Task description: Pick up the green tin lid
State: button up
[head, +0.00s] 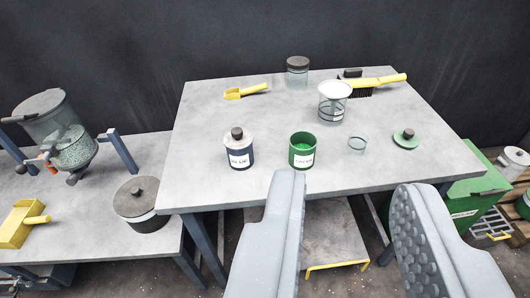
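The green tin lid (406,139) is a round green disc with a dark green knob. It lies flat on the right part of the grey table, knob up. An open green tin (302,156) with a white label and green contents stands upright left of it. My gripper (346,190) is in the foreground with its two grey fingers wide apart and nothing between them. The fingers appear in front of the table's near edge, with the lid beyond them. Nothing hides the lid.
The table's right edge is near the lid.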

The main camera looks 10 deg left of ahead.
aim_at(406, 138)
jog(key=u, duration=0.1)
jog(key=i, duration=1)
jog(key=z, duration=0.05)
